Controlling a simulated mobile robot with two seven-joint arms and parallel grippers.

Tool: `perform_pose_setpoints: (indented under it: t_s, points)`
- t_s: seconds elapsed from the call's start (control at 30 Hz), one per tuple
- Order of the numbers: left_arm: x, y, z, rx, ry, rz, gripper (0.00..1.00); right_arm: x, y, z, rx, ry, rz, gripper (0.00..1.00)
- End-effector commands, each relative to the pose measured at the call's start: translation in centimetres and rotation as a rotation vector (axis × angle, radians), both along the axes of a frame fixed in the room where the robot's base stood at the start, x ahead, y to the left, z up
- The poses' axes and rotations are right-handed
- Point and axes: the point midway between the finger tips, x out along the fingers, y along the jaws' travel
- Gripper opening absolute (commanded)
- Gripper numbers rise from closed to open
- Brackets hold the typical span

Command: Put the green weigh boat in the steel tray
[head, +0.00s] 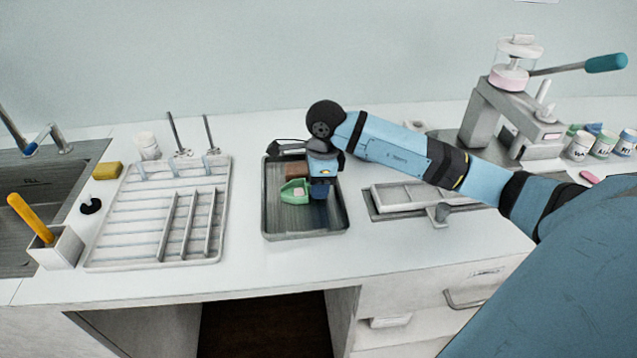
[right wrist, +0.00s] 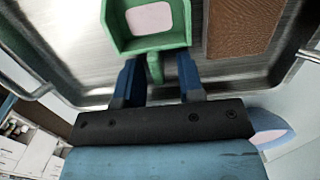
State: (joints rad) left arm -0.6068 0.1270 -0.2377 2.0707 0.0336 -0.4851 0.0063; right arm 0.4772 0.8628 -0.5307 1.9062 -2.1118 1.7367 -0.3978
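The green weigh boat (head: 294,192) appears inside the steel tray (head: 295,232), near its middle. It holds a pale pink square, which shows in the right wrist view along with the boat's green wall (right wrist: 114,32). My right gripper (head: 321,188) is low over the tray, just right of the boat. In the right wrist view its blue fingers (right wrist: 159,66) stand apart on either side of the boat's small green tab, with gaps on both sides. The gripper is open. Whether the boat rests fully on the tray floor is hard to tell. My left gripper is out of view.
A brown block (head: 296,170) lies in the tray behind the boat. A white drying rack (head: 150,225) stands to the left, beside the sink (head: 50,190). A scale-like device (head: 400,198) and a press (head: 490,115) stand to the right. Counter is clear in front of the tray.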

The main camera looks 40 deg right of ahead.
Motion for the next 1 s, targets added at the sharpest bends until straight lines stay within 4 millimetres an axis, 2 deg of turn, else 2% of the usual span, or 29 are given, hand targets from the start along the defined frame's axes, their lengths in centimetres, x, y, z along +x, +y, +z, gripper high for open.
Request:
perform_pose_setpoints:
  t_s: [0.17,0.4,0.6,0.8,1.0]
  points:
    - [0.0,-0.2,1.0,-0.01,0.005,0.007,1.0,0.0,-0.1,1.8,-0.001,-0.002,0.0,0.35]
    - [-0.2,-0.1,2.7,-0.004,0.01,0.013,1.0,-0.2,-0.5,7.1,-0.002,-0.003,0.0,0.35]
    - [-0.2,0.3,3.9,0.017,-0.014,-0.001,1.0,-0.4,-0.8,10.7,-0.001,-0.002,0.0,0.35]
    - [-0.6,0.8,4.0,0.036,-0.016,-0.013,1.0,-0.5,-0.9,12.2,0.0,0.0,-0.001,0.35]
    - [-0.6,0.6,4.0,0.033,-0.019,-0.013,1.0,-0.5,-0.9,12.3,0.0,0.0,0.0,0.35]
